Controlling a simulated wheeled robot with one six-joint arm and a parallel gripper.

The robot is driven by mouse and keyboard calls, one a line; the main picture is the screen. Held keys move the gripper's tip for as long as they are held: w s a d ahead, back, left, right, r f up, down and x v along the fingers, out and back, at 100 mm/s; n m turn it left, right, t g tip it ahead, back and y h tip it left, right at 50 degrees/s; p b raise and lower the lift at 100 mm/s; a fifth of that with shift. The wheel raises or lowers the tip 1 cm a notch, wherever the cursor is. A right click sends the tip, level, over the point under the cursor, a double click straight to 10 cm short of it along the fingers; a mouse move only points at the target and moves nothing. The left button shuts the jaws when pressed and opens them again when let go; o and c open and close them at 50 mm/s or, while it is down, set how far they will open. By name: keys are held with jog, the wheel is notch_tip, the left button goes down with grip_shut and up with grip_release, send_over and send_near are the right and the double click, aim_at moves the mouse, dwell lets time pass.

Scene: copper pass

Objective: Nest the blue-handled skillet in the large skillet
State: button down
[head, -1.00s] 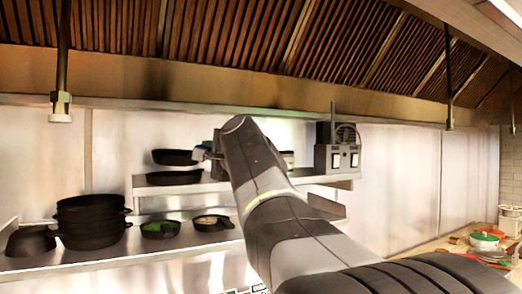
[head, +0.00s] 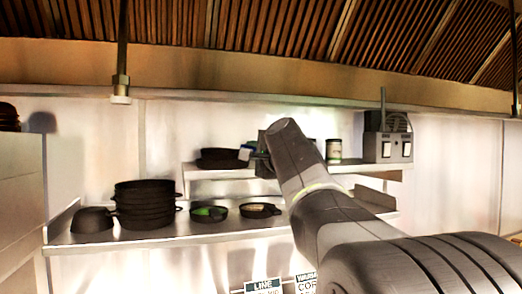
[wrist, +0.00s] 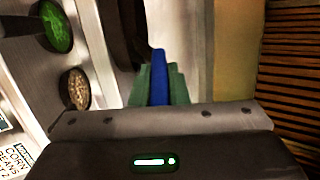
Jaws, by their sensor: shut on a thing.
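The blue-handled skillet, a dark pan (head: 213,153), is at the upper shelf, its blue handle (head: 245,153) pointing right. The large skillet (head: 214,165) is dark and sits on that shelf directly beneath it. The two pans look stacked with almost no gap; I cannot tell whether the upper one rests fully inside. My gripper (head: 259,160) is shut on the blue handle. In the wrist view the blue handle (wrist: 158,70) stands between the green fingers, and a dark pan side (wrist: 122,35) shows beyond, mostly cut off or hidden.
The lower shelf (head: 160,237) holds a stack of dark pots (head: 147,205), an upturned dark pan (head: 92,220), and small pans with green (head: 208,213) and pale contents (head: 259,210). A can (head: 333,150) and a grey appliance (head: 388,140) stand right on the upper shelf.

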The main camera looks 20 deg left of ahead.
jog(key=shift+r, duration=0.15)
jog(key=c, duration=1.3)
grip_release()
jog(key=shift+f, duration=0.2)
jog(key=b+v, duration=0.5)
jog(key=v, duration=0.9)
jog(key=shift+r, duration=0.1)
jog(key=shift+a, duration=0.1)
